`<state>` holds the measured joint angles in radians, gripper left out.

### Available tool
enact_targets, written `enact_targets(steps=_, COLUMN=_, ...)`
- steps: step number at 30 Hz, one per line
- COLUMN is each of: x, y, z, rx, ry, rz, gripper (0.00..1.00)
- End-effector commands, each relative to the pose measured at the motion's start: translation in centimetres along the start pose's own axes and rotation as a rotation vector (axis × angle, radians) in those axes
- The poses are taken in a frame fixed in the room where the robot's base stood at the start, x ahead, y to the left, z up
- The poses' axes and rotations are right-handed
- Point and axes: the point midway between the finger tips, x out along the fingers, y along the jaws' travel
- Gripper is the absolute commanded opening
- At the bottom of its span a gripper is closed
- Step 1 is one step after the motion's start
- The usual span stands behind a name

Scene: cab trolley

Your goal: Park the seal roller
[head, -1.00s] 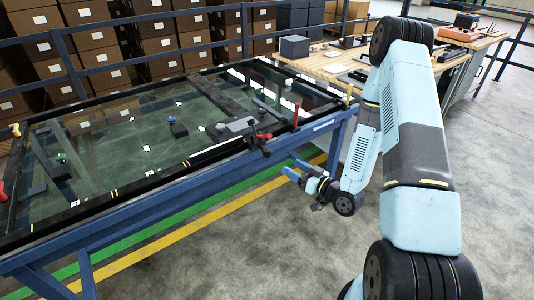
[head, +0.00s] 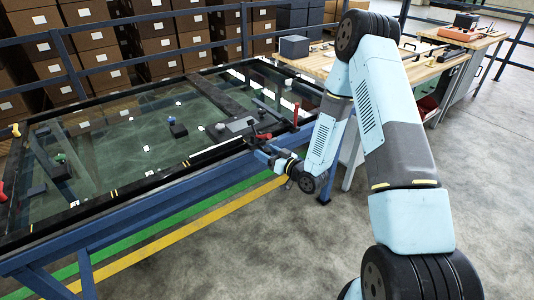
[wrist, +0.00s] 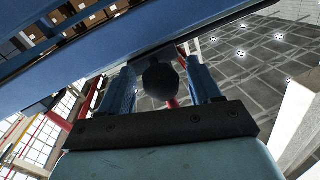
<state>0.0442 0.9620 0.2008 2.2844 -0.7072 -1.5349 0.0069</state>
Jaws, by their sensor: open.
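A small red-and-dark tool (head: 264,136) sits at the near edge of the glass-topped blue table (head: 150,195) in the head view; it may be the seal roller, but I cannot tell for certain. My gripper (head: 264,153) is just below and beside it at the table's edge. In the wrist view my gripper (wrist: 163,88) has its two blue fingers apart. A dark round knob (wrist: 160,80) shows between them, with a bit of red behind it. I cannot tell whether the fingers touch it.
The table's blue rail (wrist: 150,50) runs close above the fingers in the wrist view. An upright red handle (head: 295,112) stands on the frame nearby. A wooden workbench (head: 330,62) with tools is behind. The floor (head: 270,250) in front is clear.

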Motion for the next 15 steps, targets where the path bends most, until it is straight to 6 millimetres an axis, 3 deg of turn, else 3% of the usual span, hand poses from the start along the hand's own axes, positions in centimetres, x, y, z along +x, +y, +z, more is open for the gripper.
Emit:
enact_targets(steps=8, x=0.12, y=0.0, z=0.0, rx=0.0, ry=0.0, rz=0.0, gripper=0.63)
enact_targets(steps=15, x=0.11, y=-0.01, z=0.0, rx=0.0, ry=0.0, rz=0.0, gripper=0.41)
